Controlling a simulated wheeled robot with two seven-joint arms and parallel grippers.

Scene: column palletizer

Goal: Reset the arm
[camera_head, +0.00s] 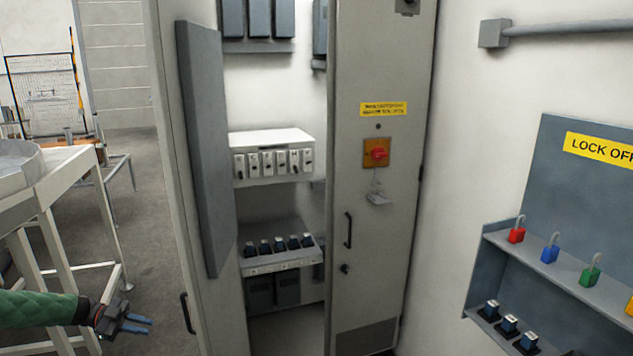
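My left arm comes in from the left edge in a green quilted sleeve. My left gripper (139,324) is low at the left, with two blue fingers pointing right and a narrow gap between them. Nothing shows between the fingers. It is beside the cabinet's left door (172,170), to the left of that door's lower handle, and looks apart from it. My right gripper is not in view.
The electrical cabinet stands open, with breakers (272,162) inside. Its right door (383,230) has a red rotary switch (376,153) and a handle. A lockout board (570,195) with coloured padlocks hangs at the right. A pale table frame (60,172) stands behind my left arm.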

